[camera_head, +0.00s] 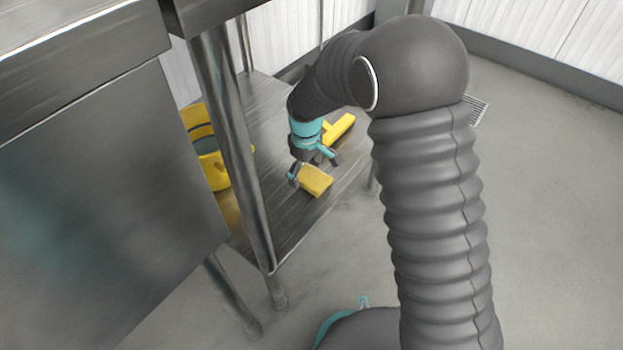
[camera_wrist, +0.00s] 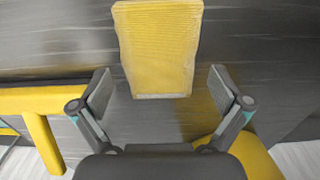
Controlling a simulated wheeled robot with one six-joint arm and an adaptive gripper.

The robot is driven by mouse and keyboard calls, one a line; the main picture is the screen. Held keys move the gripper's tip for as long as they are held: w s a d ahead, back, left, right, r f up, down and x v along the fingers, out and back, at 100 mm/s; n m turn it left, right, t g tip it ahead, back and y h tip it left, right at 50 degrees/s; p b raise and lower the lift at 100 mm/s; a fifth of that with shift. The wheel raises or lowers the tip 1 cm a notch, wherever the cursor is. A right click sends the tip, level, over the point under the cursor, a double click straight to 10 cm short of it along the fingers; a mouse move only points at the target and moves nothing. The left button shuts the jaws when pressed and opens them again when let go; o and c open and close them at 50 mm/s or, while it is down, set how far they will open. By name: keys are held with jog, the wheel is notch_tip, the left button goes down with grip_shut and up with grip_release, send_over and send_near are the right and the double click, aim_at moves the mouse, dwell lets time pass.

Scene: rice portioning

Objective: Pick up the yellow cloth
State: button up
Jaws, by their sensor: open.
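The yellow cloth (camera_head: 315,180) lies as a folded block on the lower metal shelf, close to the shelf's front edge. In the wrist view the cloth (camera_wrist: 158,48) shows a ribbed top and a pale near edge. My gripper (camera_head: 314,168) is open above the shelf, right beside the cloth. In the wrist view the fingers of my gripper (camera_wrist: 160,92) stand apart to either side of the cloth's near end, with nothing held between them. I cannot tell how high the fingertips are above the cloth.
A yellow T-shaped tool (camera_head: 340,130) lies on the shelf (camera_head: 300,228) behind my gripper. A yellow bucket (camera_head: 215,170) stands to the left. A metal table leg (camera_head: 232,140) rises left of my gripper. Open floor (camera_head: 550,220) lies to the right.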

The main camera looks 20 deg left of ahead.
jog(key=shift+c, duration=0.3)
jog(key=c, duration=1)
jog(key=shift+r, duration=0.1)
jog(key=shift+c, duration=0.2)
